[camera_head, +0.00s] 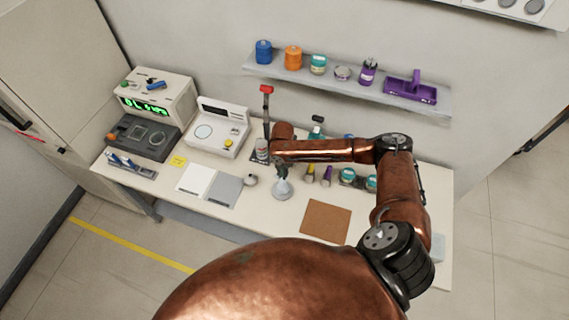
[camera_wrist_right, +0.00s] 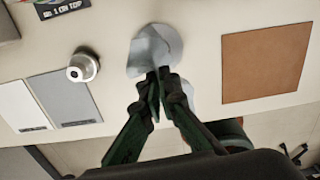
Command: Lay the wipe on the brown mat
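The wipe (camera_head: 283,188) is a pale grey-white crumpled cloth on or just above the table, left of the brown mat. In the right wrist view the wipe (camera_wrist_right: 152,48) bunches up at the fingertips, and part of it shows behind the fingers. My right gripper (camera_head: 282,173) is over it with the fingers pointing down; in the wrist view the fingertips of the right gripper (camera_wrist_right: 160,75) are close together, pinching it. The brown mat (camera_head: 326,222) is a bare square; the mat (camera_wrist_right: 265,62) is at the right in the wrist view. My left gripper is out of view.
A white card (camera_head: 196,180) and a grey card (camera_head: 225,190) lie left of the wipe, with a small metal round piece (camera_head: 250,181) between. Several jars and bottles stand behind the mat. A wall shelf (camera_head: 345,88) holds coloured containers. Table between wipe and mat is clear.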

